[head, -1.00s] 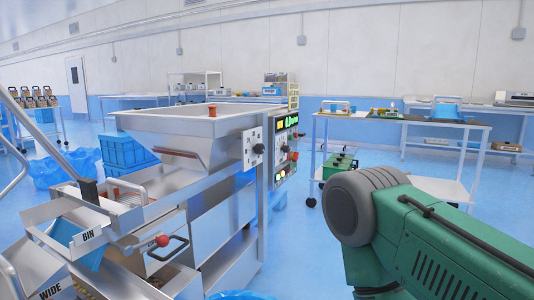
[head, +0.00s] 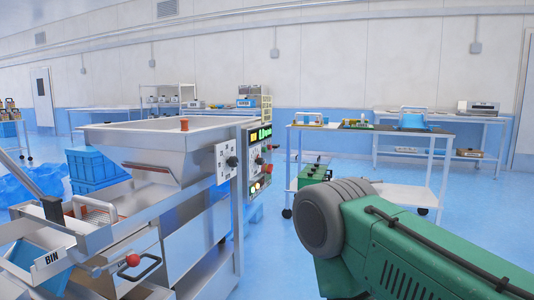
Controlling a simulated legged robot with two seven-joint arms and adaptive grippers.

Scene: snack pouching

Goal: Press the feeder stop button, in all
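The steel feeder machine (head: 190,215) with its open hopper (head: 160,150) stands at left and centre. A dark control panel (head: 258,145) with a lit green display (head: 265,133) is on its right side. A red button (head: 268,168) shows at the panel's right edge; its label is too small to read. A pale switch plate with a black knob (head: 232,161) is beside the panel. A red ball knob (head: 132,259) sits low at the front. My green right arm comes in at lower right, apart from the panel. Neither gripper is in view.
A wheeled table (head: 430,130) with small items stands at right behind my arm, with green crates (head: 315,172) near it. Blue bins (head: 93,168) are behind the feeder at left. Blue floor lies open between the feeder and the table.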

